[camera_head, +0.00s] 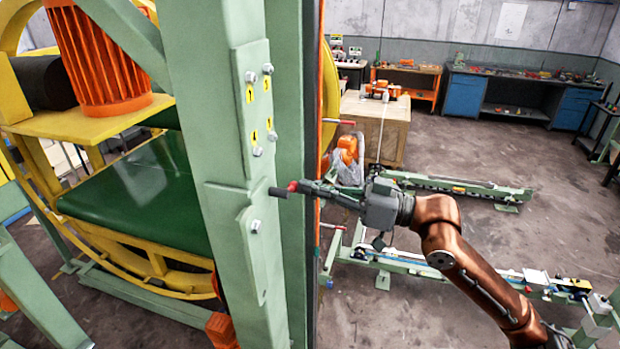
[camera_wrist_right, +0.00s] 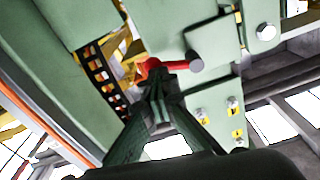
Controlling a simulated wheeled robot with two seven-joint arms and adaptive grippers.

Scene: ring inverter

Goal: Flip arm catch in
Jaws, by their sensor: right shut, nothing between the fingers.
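The arm catch appears as a small red lever (camera_head: 293,186) with a dark grey cylindrical end (camera_head: 279,192), beside the green upright post. In the right wrist view, the red part (camera_wrist_right: 151,65) and its grey round end (camera_wrist_right: 195,61) lie just beyond the fingertips. My right gripper (camera_head: 304,187) is shut and empty, its tips right at the red part; I cannot tell whether they touch. In the right wrist view, the fingers (camera_wrist_right: 158,82) meet in front of the catch and partly hide it. My left gripper is not in view.
The green post (camera_head: 225,150) stands close to my right gripper, with bolts and yellow labels. Another red handle (camera_head: 338,121) juts out behind it. A yellow ring frame (camera_head: 150,262) with a green bed fills the left. Green rails (camera_head: 460,187) lie on the floor at right.

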